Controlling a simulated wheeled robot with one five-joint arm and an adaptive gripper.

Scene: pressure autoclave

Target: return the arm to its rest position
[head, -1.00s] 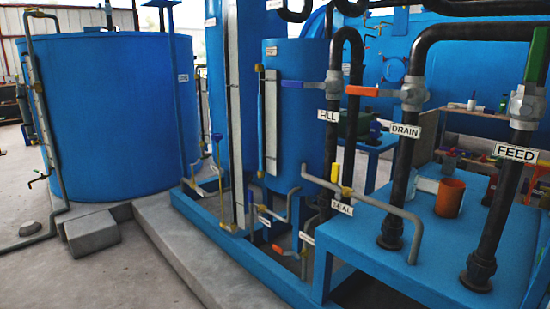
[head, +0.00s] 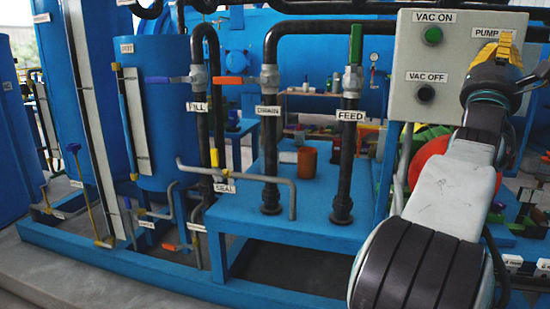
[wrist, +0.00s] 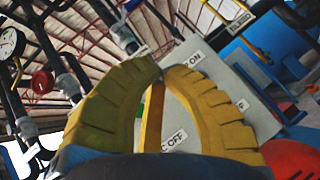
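My gripper (head: 503,45) is at the upper right of the head view, its yellow fingers raised in front of the grey control box (head: 408,60). My arm rises from the bottom right to it. In the wrist view the two ribbed yellow fingers of my gripper (wrist: 162,71) curve inward and their tips come together. A narrow yellow strip shows between them; I cannot tell what it belongs to. No held object is seen. The box's labelled face shows behind the fingers, partly hidden. The gripper overlaps the PUMP label in the head view; any contact cannot be told.
A blue stand (head: 300,207) with black pipes labelled DRAIN and FEED is left of my arm. An orange cup (head: 307,162) stands on it. A blue tank (head: 160,115) is further left. A red round thing (head: 428,160) is partly hidden behind my arm.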

